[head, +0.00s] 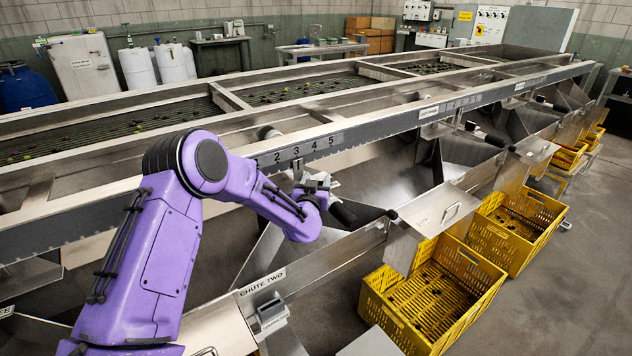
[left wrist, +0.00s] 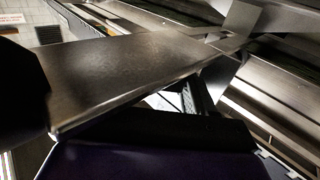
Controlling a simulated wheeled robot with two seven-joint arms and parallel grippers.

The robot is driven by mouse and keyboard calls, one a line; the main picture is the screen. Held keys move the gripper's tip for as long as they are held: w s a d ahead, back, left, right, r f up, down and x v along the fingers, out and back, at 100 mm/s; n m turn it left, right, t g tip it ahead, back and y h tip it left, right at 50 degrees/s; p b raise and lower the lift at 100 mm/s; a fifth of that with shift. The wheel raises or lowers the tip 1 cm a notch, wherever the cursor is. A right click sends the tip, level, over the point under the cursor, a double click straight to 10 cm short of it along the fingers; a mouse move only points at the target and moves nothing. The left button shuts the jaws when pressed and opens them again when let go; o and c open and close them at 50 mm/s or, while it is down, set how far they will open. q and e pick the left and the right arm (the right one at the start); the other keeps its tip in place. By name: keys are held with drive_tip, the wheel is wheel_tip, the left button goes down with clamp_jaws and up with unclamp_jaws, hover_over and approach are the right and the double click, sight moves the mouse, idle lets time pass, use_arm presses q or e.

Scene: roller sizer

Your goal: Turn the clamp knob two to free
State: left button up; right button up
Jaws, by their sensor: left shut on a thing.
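My left gripper (head: 318,184) is at the side of the long metal rail, just below the scale numbers 3 to 5. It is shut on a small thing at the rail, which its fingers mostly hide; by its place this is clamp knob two. A dark cylindrical handle (head: 343,212) sticks out just right of the gripper. A small pointer (head: 297,168) stands under the scale. The sign CHUTE TWO (head: 262,282) is on the chute below. The left wrist view does not show the knob clearly. My right gripper is not in view.
The scale rail (head: 300,150) runs along the sizer behind the gripper. A metal chute wall (head: 345,250) and a dark ball knob (head: 392,214) are close on the right. Yellow crates (head: 480,268) stand on the floor at right. A metal plate (left wrist: 140,75) fills much of the wrist view.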

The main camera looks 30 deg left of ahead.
use_arm(q)
drive_tip(key=o, duration=1)
drive_tip(key=shift+c, duration=0.2)
drive_tip(key=b+v, duration=0.1)
drive_tip(key=v, duration=0.9)
drive_tip(key=shift+s+d, duration=0.15)
drive_tip(key=shift+s, duration=0.05)
drive_tip(key=shift+r, duration=0.1)
